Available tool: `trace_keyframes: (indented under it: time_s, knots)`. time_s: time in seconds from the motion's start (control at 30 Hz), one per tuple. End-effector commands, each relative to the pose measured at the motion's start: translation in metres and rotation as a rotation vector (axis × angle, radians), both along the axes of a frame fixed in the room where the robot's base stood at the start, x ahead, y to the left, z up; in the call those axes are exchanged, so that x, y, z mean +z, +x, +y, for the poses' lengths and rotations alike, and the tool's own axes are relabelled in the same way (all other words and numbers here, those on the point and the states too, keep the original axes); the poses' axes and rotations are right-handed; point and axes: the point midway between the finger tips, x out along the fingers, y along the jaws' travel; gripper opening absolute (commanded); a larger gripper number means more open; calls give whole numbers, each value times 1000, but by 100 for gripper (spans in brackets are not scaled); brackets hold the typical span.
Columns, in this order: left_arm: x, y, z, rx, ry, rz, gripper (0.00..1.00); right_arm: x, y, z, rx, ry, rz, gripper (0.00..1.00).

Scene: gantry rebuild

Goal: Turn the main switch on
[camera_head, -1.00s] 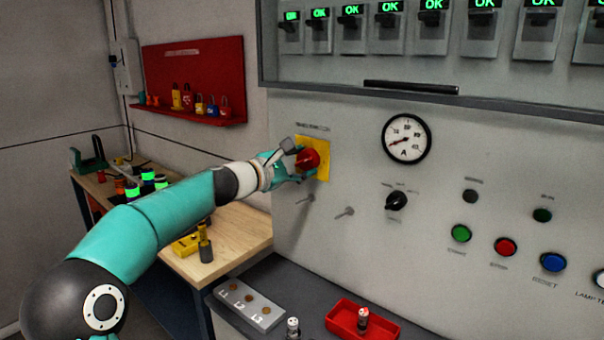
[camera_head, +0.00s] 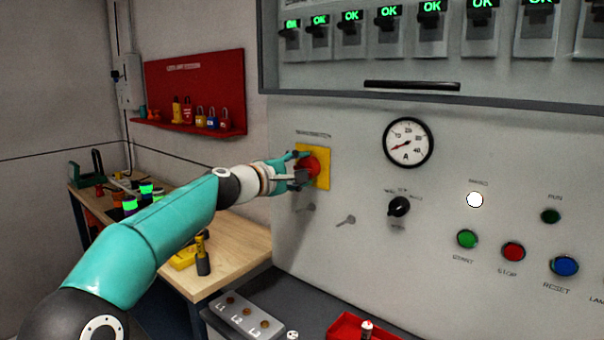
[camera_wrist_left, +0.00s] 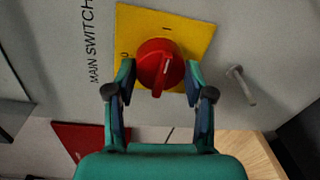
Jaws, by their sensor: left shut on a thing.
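The main switch is a red rotary knob (camera_head: 309,167) on a yellow square plate (camera_head: 325,168) on the grey panel. In the left wrist view the knob (camera_wrist_left: 158,64) sits on the yellow plate (camera_wrist_left: 190,35), beside the words MAIN SWITCH. A white line on the knob points toward the "I" mark on the plate. My left gripper (camera_head: 300,170) is shut on the knob. Its two fingers (camera_wrist_left: 158,82) lie on either side of it in the wrist view. My right gripper is not in view.
The panel also bears a dial gauge (camera_head: 408,142), a black selector (camera_head: 398,206), a lit white lamp (camera_head: 475,199) and push buttons. A wooden bench (camera_head: 232,245) stands at left, below a red padlock board (camera_head: 195,85).

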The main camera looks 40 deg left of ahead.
Motion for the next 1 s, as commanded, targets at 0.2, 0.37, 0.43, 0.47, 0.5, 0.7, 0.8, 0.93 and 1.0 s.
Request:
trace_keyframes:
  time_s: [0.2, 0.37, 0.43, 0.47, 0.5, 0.7, 0.8, 0.93, 1.0]
  knots:
    - [-5, 1, -3, -9, 7, 9, 18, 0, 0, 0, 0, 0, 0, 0]
    - [-5, 1, -3, -11, 7, 10, 56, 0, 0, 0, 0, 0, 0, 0]
    - [-5, 1, -3, -10, 6, 9, 68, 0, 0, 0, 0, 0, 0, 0]
    - [-5, 1, -3, -10, 6, 9, 73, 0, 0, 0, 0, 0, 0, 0]
    - [-4, 1, -3, -9, 5, 8, 78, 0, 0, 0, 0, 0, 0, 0]
    - [-3, 1, -1, -5, 4, 5, 78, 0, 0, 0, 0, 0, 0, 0]
    - [-2, 0, -1, -4, 4, 4, 78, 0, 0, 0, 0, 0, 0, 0]
    - [-1, -5, 0, -3, 2, 3, 78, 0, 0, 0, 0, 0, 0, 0]
    - [0, -12, 1, -2, 3, 3, 78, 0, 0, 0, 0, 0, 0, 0]
